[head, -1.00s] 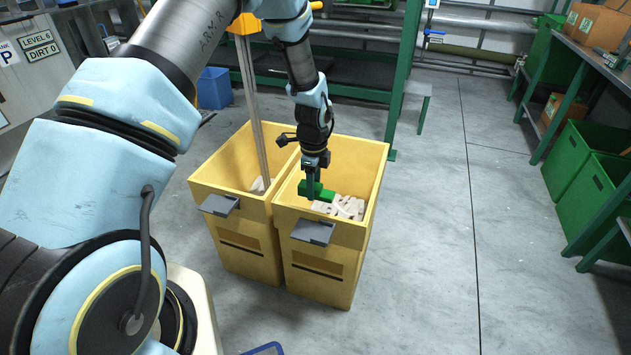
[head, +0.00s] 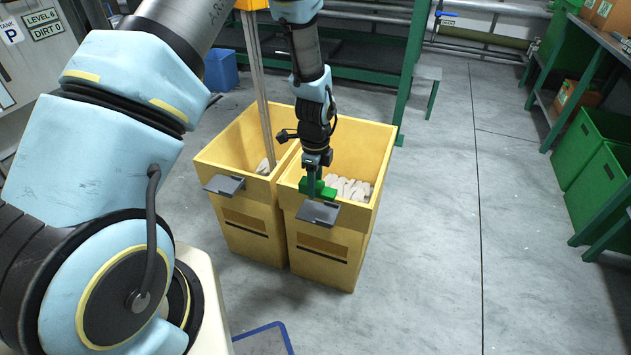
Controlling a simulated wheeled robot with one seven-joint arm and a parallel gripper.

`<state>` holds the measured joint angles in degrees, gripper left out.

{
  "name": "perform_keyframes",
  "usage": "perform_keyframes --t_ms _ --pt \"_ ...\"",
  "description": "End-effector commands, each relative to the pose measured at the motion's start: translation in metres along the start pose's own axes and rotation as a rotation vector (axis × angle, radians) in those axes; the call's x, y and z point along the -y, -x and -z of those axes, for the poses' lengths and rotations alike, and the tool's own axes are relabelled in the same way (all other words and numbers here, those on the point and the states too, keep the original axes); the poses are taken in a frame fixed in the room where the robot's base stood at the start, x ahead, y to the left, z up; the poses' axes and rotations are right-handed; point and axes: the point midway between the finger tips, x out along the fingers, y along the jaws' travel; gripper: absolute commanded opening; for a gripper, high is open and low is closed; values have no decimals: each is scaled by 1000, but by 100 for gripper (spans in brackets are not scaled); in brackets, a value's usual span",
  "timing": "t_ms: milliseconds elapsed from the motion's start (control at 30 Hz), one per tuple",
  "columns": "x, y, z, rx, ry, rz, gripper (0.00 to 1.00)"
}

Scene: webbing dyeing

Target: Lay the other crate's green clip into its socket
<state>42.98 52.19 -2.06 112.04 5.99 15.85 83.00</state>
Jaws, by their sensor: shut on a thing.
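My gripper (head: 312,186) points down at the front rim of the right yellow crate (head: 330,270). It is shut on the green clip (head: 326,193). The clip is at the inner side of the rim, just behind the grey socket (head: 318,214) on the crate's front. My fingers hide part of the clip, and I cannot tell whether it touches the rim or the socket. The left yellow crate (head: 250,240) stands beside it with its own grey socket (head: 224,185), where I see no green clip.
Pale webbing (head: 348,188) lies in the right crate. A tall pole (head: 258,90) stands in the left crate. A blue bin (head: 221,70) is behind. Green crates (head: 600,165) sit under a bench at the right. The floor (head: 430,260) between is clear.

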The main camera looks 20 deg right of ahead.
Motion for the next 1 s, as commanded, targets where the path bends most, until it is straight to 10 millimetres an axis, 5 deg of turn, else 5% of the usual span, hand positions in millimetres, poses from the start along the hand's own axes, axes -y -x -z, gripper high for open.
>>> perform_keyframes --t_ms 1000 --pt "0 -68 0 0 1 0 0"
